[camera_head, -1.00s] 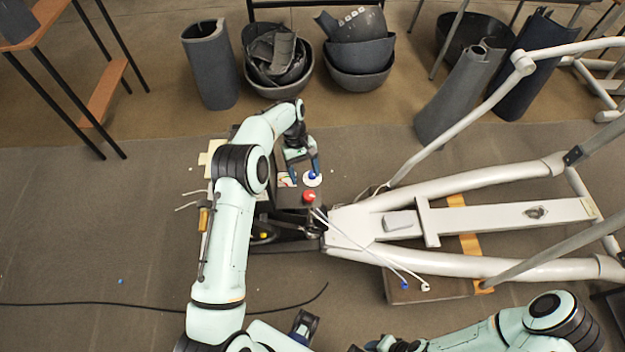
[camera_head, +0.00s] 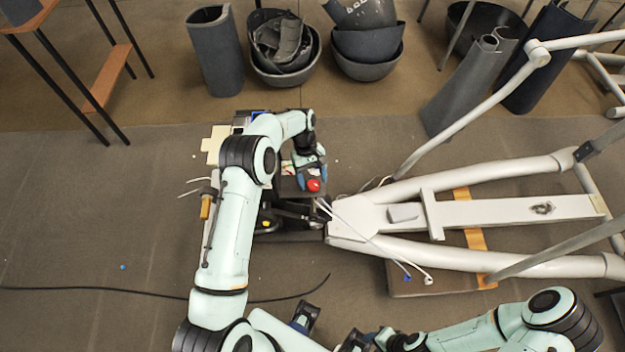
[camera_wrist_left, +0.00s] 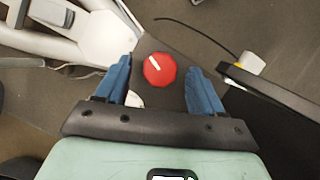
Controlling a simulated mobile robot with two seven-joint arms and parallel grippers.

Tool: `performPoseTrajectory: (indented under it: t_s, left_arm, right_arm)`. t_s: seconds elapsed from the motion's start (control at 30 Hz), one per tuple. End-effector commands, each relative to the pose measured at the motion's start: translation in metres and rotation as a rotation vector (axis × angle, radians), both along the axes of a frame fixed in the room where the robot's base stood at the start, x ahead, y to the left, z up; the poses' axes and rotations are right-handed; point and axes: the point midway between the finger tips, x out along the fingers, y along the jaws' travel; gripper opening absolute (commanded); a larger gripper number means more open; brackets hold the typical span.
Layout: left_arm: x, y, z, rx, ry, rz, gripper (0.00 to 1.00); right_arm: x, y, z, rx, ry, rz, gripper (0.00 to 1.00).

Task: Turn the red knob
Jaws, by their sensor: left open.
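The red knob (camera_head: 313,185) sits on a dark box top beside the pale frame's narrow end. In the left wrist view the red knob (camera_wrist_left: 160,69) is octagonal with a white pointer line aimed toward the upper left. My left gripper (camera_head: 312,181) is right at the knob from above. In the wrist view the open blue fingers of my left gripper (camera_wrist_left: 158,82) stand on either side of the knob, with a gap on each side. A white disc is partly hidden behind the gripper. My right arm is at the lower right; its gripper's jaws are unclear.
A pale tubular frame (camera_head: 470,211) fills the right side. Thin white cables (camera_head: 375,245) run from the box over it. Dark bowls (camera_head: 282,50) and a grey cylinder (camera_head: 215,55) stand at the back. A black cable (camera_head: 110,289) lies on open floor at left.

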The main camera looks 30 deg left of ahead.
Motion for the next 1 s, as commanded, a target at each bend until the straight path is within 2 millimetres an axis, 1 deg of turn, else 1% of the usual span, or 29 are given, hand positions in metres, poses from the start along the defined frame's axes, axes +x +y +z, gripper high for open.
performPoseTrajectory:
  t_s: [0.13,0.4,0.47,0.5,0.57,0.6,0.83,1.0]
  left_arm:
    - [-0.0019,-0.0023,-0.0071,0.000,0.000,0.000,0.68]
    - [-0.0021,-0.0025,-0.0081,0.000,0.000,0.000,0.68]
    - [-0.0022,-0.0024,-0.0081,0.000,0.000,0.000,0.48]
    - [-0.0022,-0.0024,-0.0081,0.000,0.000,0.000,0.35]
    - [-0.0021,-0.0024,-0.0080,0.000,0.000,0.000,0.16]
    - [-0.0021,-0.0024,-0.0080,0.000,0.000,0.000,0.13]
    - [-0.0019,-0.0027,-0.0076,0.000,0.000,-0.014,0.14]
    - [-0.0015,-0.0029,-0.0073,0.000,0.000,-0.069,0.14]
  right_arm:
    - [0.0000,0.0001,-0.0002,0.000,0.000,0.000,0.43]
    - [0.0001,0.0000,-0.0002,0.000,0.000,0.000,0.43]
    - [0.0001,0.0000,-0.0002,0.000,0.000,0.000,0.43]
    - [0.0001,0.0000,-0.0002,0.000,0.000,0.000,0.43]
    - [0.0001,0.0000,-0.0002,0.000,0.000,0.000,0.43]
    - [0.0001,0.0000,-0.0002,0.000,0.000,0.000,0.43]
    - [0.0005,-0.0001,0.0010,0.000,-0.001,0.000,0.43]
    - [0.0024,0.0000,0.0053,0.000,-0.003,0.000,0.43]
